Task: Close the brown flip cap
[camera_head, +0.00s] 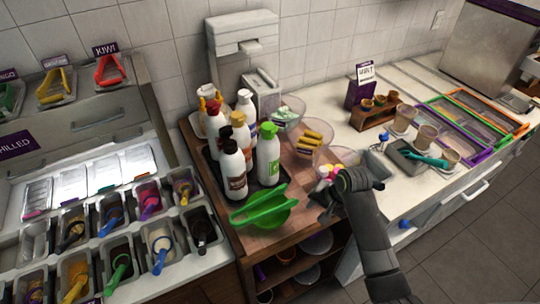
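A white bottle with a brown label and a dark brown cap (232,146) stands at the front left of the bottle group on the wooden counter. The cap is small here, and I cannot tell whether its lid is up or down. Other white bottles stand behind and beside it, one with a green cap (268,130) just to its right. My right gripper (326,207) is at the right edge of the wooden counter, well to the right of the brown-capped bottle and apart from it. Its fingers are dark and small, so their opening is unclear. My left gripper is out of view.
Green scoop-like utensils (262,208) lie in front of the bottles. Clear bowls (313,138) stand to the right of the bottles. Topping tubs with scoops (160,247) fill the left unit. A grey tray (418,157) and cups lie on the white counter.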

